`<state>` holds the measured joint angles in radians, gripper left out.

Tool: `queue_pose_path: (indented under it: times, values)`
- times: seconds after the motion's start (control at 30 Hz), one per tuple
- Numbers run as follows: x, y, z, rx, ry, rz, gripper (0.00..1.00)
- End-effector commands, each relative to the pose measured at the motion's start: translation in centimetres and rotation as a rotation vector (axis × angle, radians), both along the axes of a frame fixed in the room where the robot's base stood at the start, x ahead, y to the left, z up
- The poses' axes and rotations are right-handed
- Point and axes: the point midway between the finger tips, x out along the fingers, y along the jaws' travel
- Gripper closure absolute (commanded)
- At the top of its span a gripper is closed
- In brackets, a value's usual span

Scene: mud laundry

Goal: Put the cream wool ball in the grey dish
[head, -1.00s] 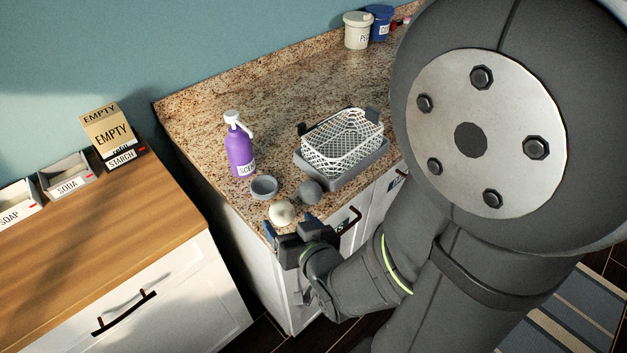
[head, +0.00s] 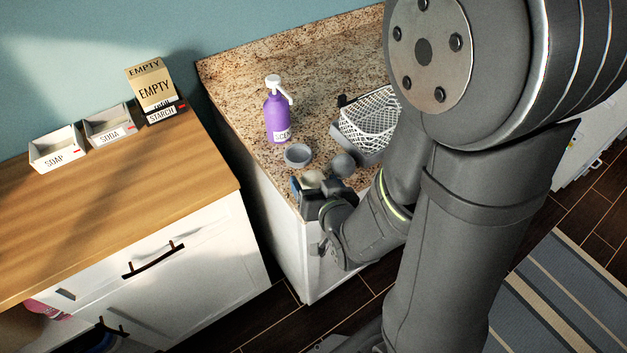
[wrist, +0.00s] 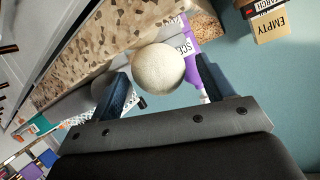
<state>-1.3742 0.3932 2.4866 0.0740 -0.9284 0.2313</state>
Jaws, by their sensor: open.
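The cream wool ball (head: 313,178) is near the counter's front edge in the head view, partly covered by my gripper. The grey dish (head: 298,153) stands just behind it, and no ball shows in it. My gripper (head: 309,188) is open at the ball, at the front left corner of the counter. In the wrist view the ball (wrist: 158,69) appears between the two spread fingers of my gripper (wrist: 162,82), with gaps on both sides. I cannot tell whether a finger touches it. The dish is not clearly visible in the wrist view.
A dark grey ball (head: 342,164) lies close on the right of the cream ball. A white wire basket (head: 368,122) stands on a grey tray behind it. A purple pump bottle (head: 277,118) stands behind the dish. The counter (head: 240,88) is clear at the back left.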

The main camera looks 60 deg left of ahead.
Motion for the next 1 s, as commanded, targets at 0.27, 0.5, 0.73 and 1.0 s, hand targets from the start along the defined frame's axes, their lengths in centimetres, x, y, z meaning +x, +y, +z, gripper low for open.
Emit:
queue_pose_path:
  times: [0.27,0.5,0.73,1.0]
  values:
    - [0.0,0.0,0.0,0.0,0.0,0.0,0.74]
    - [0.0,0.0,0.0,0.0,0.0,0.0,0.78]
    - [0.0,0.0,0.5,0.002,-0.001,0.0,0.78]
    - [0.0,0.0,2.7,0.006,-0.001,0.0,0.78]
